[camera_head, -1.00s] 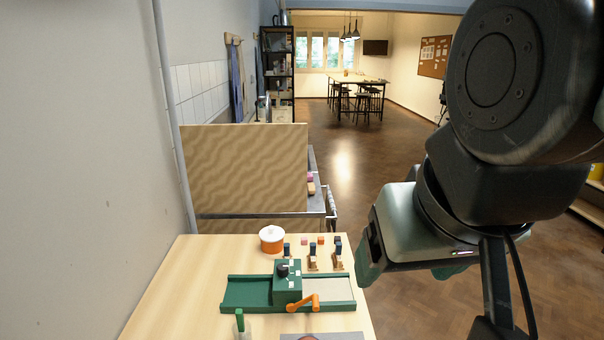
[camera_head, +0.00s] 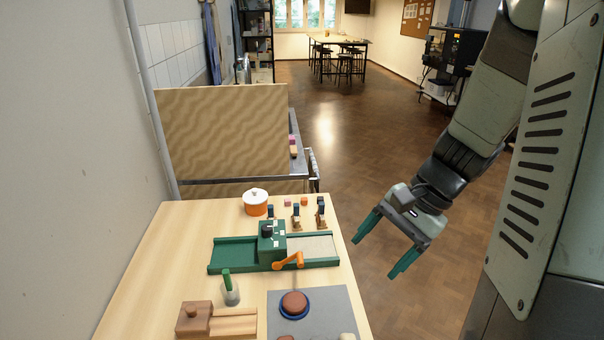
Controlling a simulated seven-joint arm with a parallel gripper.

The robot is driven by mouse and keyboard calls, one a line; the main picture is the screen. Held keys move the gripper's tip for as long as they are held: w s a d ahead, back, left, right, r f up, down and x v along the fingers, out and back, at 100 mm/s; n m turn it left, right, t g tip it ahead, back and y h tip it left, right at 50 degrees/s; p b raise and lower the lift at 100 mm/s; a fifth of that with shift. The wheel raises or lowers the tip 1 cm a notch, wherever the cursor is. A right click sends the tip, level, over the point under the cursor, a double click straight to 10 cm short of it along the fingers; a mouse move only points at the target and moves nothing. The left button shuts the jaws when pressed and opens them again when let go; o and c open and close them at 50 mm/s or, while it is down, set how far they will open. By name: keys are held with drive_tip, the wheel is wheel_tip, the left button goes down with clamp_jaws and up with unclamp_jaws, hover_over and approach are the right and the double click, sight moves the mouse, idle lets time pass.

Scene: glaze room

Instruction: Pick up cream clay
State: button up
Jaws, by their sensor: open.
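My gripper (camera_head: 377,257) is open and empty, its two green fingers pointing down-left, just off the right edge of the table. At the bottom edge of the picture a pale lump (camera_head: 348,336) is cut off on the grey mat (camera_head: 338,302); it may be the cream clay, but I cannot tell for sure. A brown round of clay (camera_head: 294,302) sits on a blue disc on the same mat. My gripper is apart from all of them, to the right and farther away.
A green slab roller (camera_head: 232,254) with an orange crank (camera_head: 289,262) crosses the table (camera_head: 160,261). An orange pot (camera_head: 256,206) and several small stamps stand behind it. A green-handled tool (camera_head: 230,289) and a wooden block (camera_head: 193,320) are at the front left.

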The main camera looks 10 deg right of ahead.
drive_tip(key=s+d+f+m+t+y, duration=0.1)
drive_tip(key=d+f+m+y, duration=0.2)
drive_tip(key=f, duration=0.4)
drive_tip(key=s+d+f+m+t+y, duration=0.1)
drive_tip(key=s+d+f+m+y, duration=0.1)
drive_tip(key=f+m, duration=0.35)
drive_tip(key=m+t+y, duration=0.2)
drive_tip(key=m+t, duration=0.2)
drive_tip(key=m, duration=0.1)
approach(350, 339)
wheel_tip(350, 339, up, 3)
drive_tip(key=s, duration=0.1)
drive_tip(key=shift+h, duration=0.3)
drive_tip(key=x, duration=1)
drive_tip(key=shift+s+a, duration=0.1)
drive_tip(key=shift+a, duration=0.3)
drive_tip(key=c, duration=1.1)
